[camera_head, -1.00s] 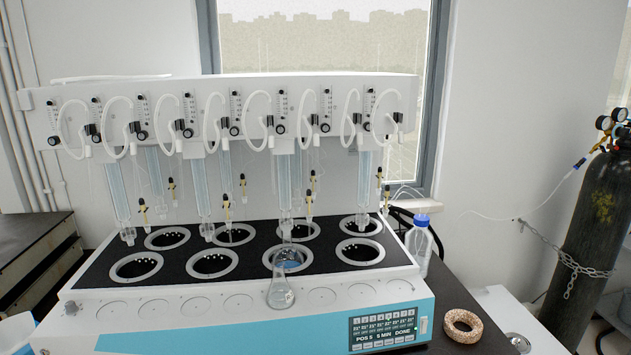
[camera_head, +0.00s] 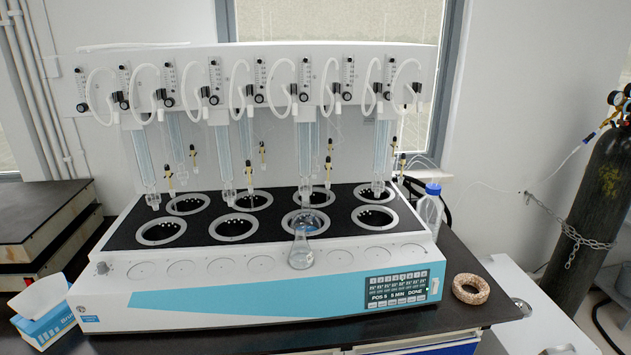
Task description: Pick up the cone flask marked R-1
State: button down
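One clear cone flask (camera_head: 301,252) stands upright at the front ledge of the white and blue multi distiller (camera_head: 240,283), right of the middle. Its narrow neck overlaps the front rim of a heating well behind it. No R-1 mark is readable on it at this size. Another glass piece, hard to make out, shows in the well (camera_head: 306,220) behind the flask. My gripper is not in view.
Glass condenser tubes (camera_head: 307,150) hang above the wells. A blue-capped bottle (camera_head: 430,208) stands right of the distiller, with a cork ring (camera_head: 470,288) on the dark bench. A tissue box (camera_head: 42,318) is at the left. A gas cylinder (camera_head: 600,200) stands far right.

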aim_at(301, 258)
jog(key=i+j, duration=0.25)
jog(key=j, duration=0.25)
jog(key=i+j+u, duration=0.15)
jog(key=j, duration=0.3)
jog(key=i+j, duration=0.4)
jog(key=j+u, duration=0.05)
jog(key=j, duration=0.05)
